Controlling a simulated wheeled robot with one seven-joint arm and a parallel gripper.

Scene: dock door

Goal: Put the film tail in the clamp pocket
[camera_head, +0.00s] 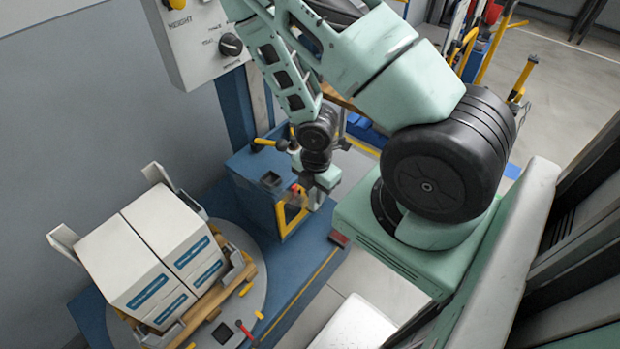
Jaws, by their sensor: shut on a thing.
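My gripper (318,188) points down beside the right side of a blue cabinet (251,190). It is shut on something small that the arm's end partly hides. A small red piece (296,188) and a yellow frame (290,214) show close to its tips; I cannot tell whether either is touched. No film tail can be clearly made out. A dark square (222,333) sits beside a red-handled lever (245,330) on the grey turntable (262,255). Another dark square recess (270,179) is in the cabinet's top. I cannot tell which one is the clamp pocket.
White boxes (140,240) stand on a wooden pallet (215,303) on the turntable, with grey corner pieces around them. A control panel (205,40) is on the wall side. A red block (338,239) lies at the blue base's edge. Open floor (565,85) is at the upper right.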

